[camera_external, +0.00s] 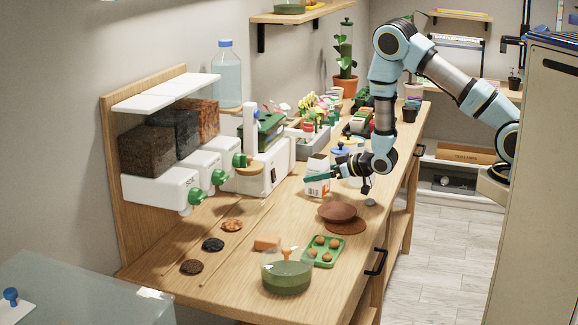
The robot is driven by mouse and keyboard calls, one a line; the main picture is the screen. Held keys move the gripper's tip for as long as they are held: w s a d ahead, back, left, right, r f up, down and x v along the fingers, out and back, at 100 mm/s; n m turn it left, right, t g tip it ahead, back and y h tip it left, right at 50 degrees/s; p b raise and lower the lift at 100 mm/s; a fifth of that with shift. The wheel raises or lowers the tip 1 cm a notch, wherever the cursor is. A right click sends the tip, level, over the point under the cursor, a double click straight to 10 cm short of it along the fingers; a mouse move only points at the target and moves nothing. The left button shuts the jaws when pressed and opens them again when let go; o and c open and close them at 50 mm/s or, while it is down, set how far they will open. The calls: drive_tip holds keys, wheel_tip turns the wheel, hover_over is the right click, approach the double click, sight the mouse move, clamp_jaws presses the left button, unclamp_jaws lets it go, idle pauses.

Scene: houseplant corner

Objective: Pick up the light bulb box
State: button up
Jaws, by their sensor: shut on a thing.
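The light bulb box appears to be the small white carton (317,188) with orange-red marks, upright near the middle of the wooden bench. My gripper (322,177) reaches it from the right, with a dark teal finger lying across the carton's front. The gripper is shut on the carton. The other finger is hidden behind the carton. I cannot tell whether the carton's base touches the bench.
A brown bowl-like thing (337,212), a green tray (324,250) with several round brown pieces and a green glass bowl (287,278) stand nearer the front. White dispensers (162,190) line the left. Jars and plants crowd behind.

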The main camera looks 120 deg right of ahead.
drive_tip(key=c, duration=0.5)
